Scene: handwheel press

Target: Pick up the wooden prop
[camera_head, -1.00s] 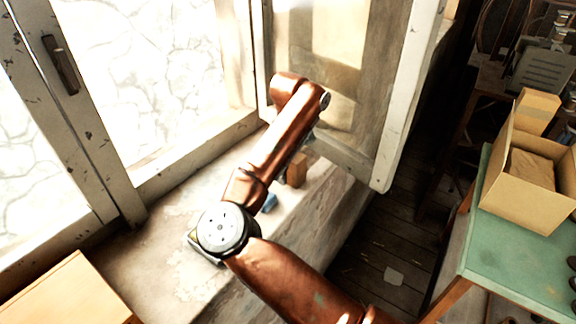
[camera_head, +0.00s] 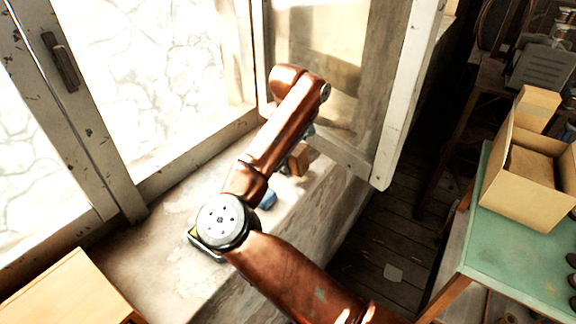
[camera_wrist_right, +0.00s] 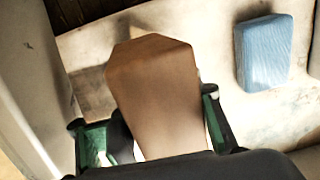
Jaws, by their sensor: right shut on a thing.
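The wooden prop is a plain brown block (camera_wrist_right: 155,85) that fills the middle of the right wrist view. My right gripper (camera_wrist_right: 157,125) is shut on it, with one green-and-black finger on each side. In the head view the prop (camera_head: 298,160) shows as a small brown block just right of my forearm, above the window sill near the open casement. The gripper itself is mostly hidden behind my copper-coloured arm there. A dark shadow lies on the sill beside the prop in the wrist view. My left gripper is in neither view.
A blue block (camera_wrist_right: 266,52) lies on the sill close to the prop. The open window casement (camera_head: 345,155) stands right behind the prop. A wooden box (camera_head: 70,290) is at lower left. A green table (camera_head: 520,270) with a cardboard box (camera_head: 530,205) stands at right.

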